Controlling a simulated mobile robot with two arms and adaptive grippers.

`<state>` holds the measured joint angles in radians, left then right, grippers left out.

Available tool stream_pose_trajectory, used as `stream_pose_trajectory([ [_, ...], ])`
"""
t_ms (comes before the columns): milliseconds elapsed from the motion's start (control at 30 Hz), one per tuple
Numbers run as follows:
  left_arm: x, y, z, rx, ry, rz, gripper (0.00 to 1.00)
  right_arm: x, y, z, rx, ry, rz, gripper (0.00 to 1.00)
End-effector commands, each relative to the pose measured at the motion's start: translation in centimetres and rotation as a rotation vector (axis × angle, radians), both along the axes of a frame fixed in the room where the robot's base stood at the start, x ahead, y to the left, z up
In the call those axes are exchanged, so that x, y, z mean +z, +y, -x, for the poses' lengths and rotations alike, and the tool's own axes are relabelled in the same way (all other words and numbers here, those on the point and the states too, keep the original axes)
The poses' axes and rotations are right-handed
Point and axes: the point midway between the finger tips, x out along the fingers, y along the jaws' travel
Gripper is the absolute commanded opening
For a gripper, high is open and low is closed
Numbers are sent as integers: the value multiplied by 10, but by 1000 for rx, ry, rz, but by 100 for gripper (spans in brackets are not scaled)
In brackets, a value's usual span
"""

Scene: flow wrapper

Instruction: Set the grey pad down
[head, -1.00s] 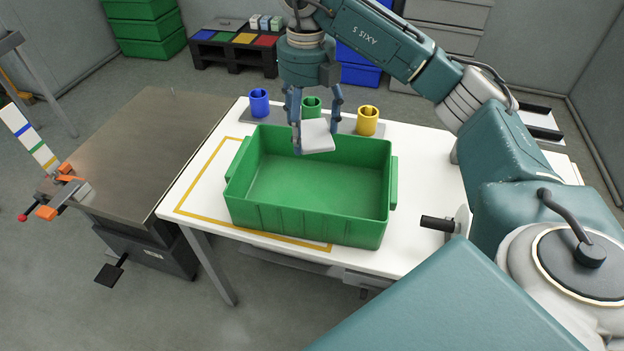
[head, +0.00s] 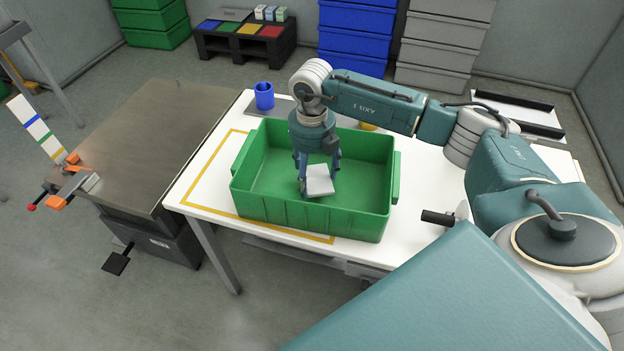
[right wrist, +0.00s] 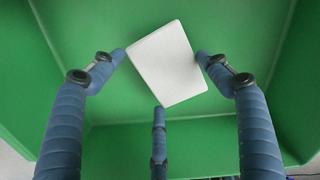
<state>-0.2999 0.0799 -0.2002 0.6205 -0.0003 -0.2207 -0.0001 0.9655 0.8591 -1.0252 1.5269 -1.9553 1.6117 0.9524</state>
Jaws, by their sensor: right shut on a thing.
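The grey pad (head: 319,187), a pale, nearly square slab, is inside the green bin (head: 310,216) on the white table. My right gripper (head: 319,177) reaches down into the bin and is shut on the pad. In the right wrist view the pad (right wrist: 167,63) sits tilted between the fingertips (right wrist: 161,68), with the bin floor (right wrist: 95,35) behind it. I cannot tell whether the pad touches the floor. The rest of the bin looks empty. My left gripper is not in view.
A blue cup (head: 264,95) stands on a dark strip behind the bin; a yellow cup (head: 368,127) is mostly hidden by my arm. Yellow tape (head: 205,165) marks the white table (head: 225,150). A brown-topped bench (head: 150,130) stands at the left.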

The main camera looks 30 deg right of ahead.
Motion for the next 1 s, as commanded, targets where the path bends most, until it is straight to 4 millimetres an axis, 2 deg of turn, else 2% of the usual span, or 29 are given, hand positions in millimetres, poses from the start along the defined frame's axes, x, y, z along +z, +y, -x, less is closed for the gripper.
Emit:
stream_pose_trajectory([
  [100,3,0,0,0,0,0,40,-20,0,1,-1,4,0,61],
  [167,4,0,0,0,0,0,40,-26,0,1,-1,3,0,61],
  [533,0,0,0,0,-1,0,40,-32,0,0,0,1,0,61],
  [567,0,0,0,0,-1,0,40,-32,0,0,0,1,0,78],
  [633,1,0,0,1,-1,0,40,-31,0,0,0,1,0,91],
  [667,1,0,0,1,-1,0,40,-31,0,0,0,1,0,94],
  [1000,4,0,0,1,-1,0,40,-27,0,0,0,1,0,94],
])
